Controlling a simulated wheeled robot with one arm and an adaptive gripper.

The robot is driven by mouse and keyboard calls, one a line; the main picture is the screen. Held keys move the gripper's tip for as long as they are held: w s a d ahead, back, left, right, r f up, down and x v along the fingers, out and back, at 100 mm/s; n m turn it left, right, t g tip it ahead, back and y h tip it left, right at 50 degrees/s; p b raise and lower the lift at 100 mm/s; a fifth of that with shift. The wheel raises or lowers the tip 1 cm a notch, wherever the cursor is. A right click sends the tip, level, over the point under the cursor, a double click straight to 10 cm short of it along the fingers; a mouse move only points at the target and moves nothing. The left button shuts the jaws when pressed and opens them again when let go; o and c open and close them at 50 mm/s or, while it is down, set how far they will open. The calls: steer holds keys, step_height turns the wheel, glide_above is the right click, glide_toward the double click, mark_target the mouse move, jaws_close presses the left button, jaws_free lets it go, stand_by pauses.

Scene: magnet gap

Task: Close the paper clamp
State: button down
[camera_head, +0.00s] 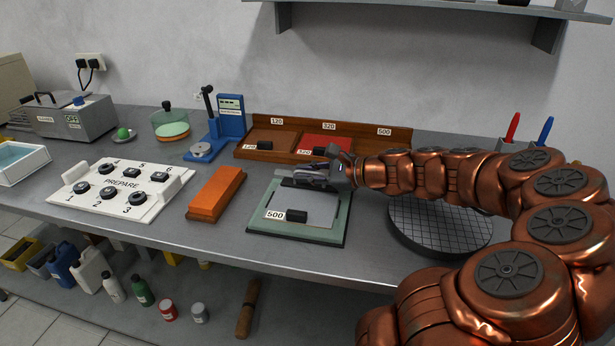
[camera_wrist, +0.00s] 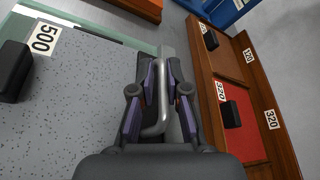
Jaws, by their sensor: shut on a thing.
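The paper clamp is at the back edge of the green-rimmed plate (camera_head: 336,232). Its grey metal bail (camera_wrist: 162,112) shows in the wrist view between my fingers. My gripper (camera_head: 310,176) is shut on this bail, with a finger on each side. A grey sheet (camera_head: 322,205) marked 500 with a black block (camera_head: 296,216) lies on the plate; the sheet also shows in the wrist view (camera_wrist: 95,100). My gripper hides much of the clamp, so I cannot tell how far it is closed.
A wooden rack (camera_head: 262,136) with papers marked 120, 320 and 500 stands behind. An orange block (camera_head: 215,194) and a white PREPARE board (camera_head: 150,190) are to the left. A round dark gridded disc (camera_head: 440,232) lies right, partly under my arm.

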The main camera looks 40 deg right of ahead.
stand_by(0.3)
steer(key=c, duration=1.2)
jaws_free()
steer(key=shift+w+a, duration=0.1)
steer(key=shift+w, duration=0.1)
steer(key=shift+c, duration=0.2)
steer(key=shift+s, duration=0.1)
steer(key=shift+s+d+r, duration=0.15)
steer(key=shift+s+d, duration=0.3)
steer(key=v, duration=1)
steer(key=shift+s+d, duration=0.1)
steer(key=shift+s, duration=0.3)
